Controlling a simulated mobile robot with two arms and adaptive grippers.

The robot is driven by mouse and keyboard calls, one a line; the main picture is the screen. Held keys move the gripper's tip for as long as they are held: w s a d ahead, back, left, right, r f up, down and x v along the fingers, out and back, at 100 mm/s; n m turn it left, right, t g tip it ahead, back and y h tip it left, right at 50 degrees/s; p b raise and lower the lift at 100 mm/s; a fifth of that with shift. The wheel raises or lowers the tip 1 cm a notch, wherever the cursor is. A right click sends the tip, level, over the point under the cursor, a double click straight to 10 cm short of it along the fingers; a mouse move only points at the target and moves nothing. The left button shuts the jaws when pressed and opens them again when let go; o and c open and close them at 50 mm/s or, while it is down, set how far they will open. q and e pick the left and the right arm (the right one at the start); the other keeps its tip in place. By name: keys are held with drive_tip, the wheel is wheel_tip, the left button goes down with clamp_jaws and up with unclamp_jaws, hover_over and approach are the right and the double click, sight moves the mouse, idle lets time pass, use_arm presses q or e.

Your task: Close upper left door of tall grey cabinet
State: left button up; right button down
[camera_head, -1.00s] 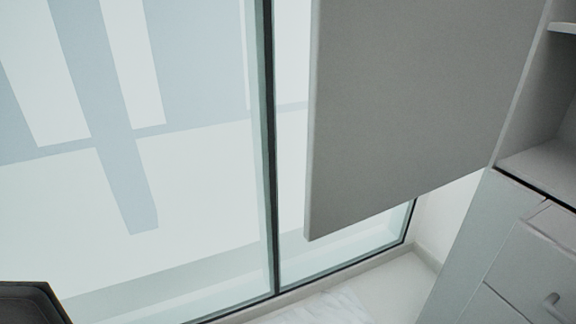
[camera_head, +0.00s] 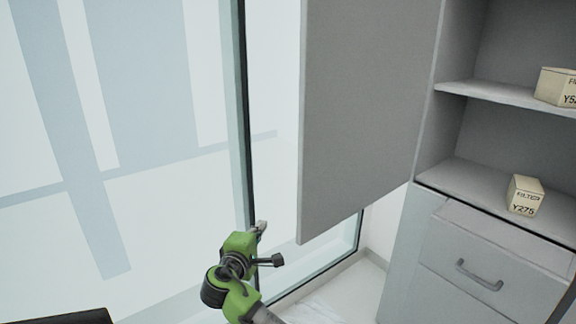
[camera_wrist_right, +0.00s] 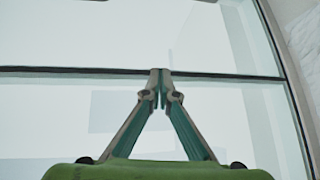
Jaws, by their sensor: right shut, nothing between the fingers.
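The upper left door (camera_head: 362,110) of the tall grey cabinet (camera_head: 425,215) stands wide open in the head view, swung out to the left of the shelves. My right gripper (camera_head: 261,227) is left of the door's lower free corner, in front of the window, and appears apart from the door. In the right wrist view its fingertips (camera_wrist_right: 160,75) meet, shut with nothing between them, with the window behind. The door does not show in the right wrist view. My left gripper is not in view.
Boxes stand on the open shelves, one marked Y275 (camera_head: 525,196) and another above it (camera_head: 557,87). A closed drawer with a handle (camera_head: 479,275) is below. A large window (camera_head: 150,130) with a dark frame post fills the left side.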

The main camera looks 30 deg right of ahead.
wheel_tip(320, 180, up, 12)
drive_tip(key=d+m+h+p, duration=0.1)
drive_tip(key=d+m+h, duration=0.1)
use_arm(q)
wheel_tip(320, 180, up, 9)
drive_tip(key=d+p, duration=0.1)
drive_tip(key=p, duration=0.6)
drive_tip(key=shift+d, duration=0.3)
use_arm(e)
drive_tip(key=w+d, duration=0.1)
drive_tip(key=d, duration=0.7)
drive_tip(key=shift+d, duration=0.4)
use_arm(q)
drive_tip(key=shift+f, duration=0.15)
use_arm(e)
drive_tip(key=shift+w+h, duration=0.1)
drive_tip(key=shift+h, duration=0.2)
